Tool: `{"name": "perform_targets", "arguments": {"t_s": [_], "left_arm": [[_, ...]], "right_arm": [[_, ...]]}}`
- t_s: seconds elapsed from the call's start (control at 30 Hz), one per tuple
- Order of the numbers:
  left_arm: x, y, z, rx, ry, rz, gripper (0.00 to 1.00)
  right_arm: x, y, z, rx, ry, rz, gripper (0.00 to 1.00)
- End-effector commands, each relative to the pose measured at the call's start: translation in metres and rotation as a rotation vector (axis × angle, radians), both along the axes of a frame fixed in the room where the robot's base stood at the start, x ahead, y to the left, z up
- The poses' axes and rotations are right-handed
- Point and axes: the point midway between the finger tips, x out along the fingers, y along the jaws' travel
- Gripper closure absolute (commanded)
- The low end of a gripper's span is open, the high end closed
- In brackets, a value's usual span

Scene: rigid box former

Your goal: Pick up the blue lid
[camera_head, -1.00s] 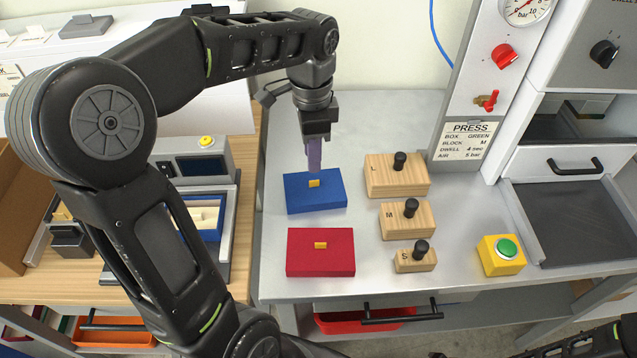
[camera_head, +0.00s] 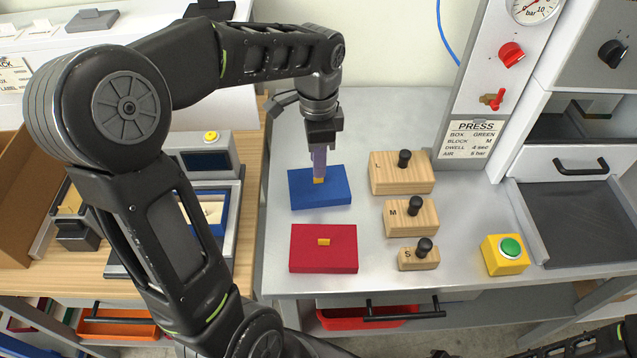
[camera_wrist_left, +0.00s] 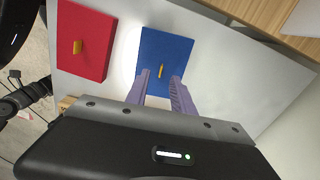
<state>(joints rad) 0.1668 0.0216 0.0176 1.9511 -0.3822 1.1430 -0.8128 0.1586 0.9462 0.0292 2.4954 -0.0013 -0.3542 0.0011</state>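The blue lid (camera_head: 335,196) lies flat on the grey table, with a small yellow tab (camera_wrist_left: 161,71) standing up at its middle. It also shows in the left wrist view (camera_wrist_left: 178,55). My left gripper (camera_head: 319,176) points down over the lid, its purple fingertips at the tab. In the left wrist view the two fingers (camera_wrist_left: 159,88) are apart, with the tab between them and slightly ahead. I cannot tell whether they touch the lid. The lid rests on the table. My right gripper is not clearly seen in either view.
A red lid (camera_head: 322,258) with a yellow tab lies just in front of the blue one. Wooden blocks L (camera_head: 386,182), M (camera_head: 425,221) and S (camera_head: 413,262) stand to the right. Further right are a green button (camera_head: 511,248) and the press (camera_head: 470,130).

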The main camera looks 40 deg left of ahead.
Motion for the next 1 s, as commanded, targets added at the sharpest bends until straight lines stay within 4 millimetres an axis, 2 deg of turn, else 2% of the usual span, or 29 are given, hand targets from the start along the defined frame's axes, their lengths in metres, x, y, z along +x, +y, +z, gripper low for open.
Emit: {"name": "perform_targets", "arguments": {"t_s": [0.3, 0.4, 1.0], "left_arm": [[0.002, 0.0, -0.042, 0.0, 0.004, -0.001, 0.71], [0.002, 0.0, -0.048, -0.001, 0.002, -0.001, 0.71], [0.002, 0.0, -0.049, 0.0, 0.0, 0.0, 0.72]], "right_arm": [[0.0, 0.0, 0.008, -0.001, 0.001, 0.0, 0.64], [0.0, 0.0, 0.008, -0.001, 0.001, -0.001, 0.64], [-0.001, 0.0, 0.008, -0.001, 0.001, -0.001, 0.64]]}}
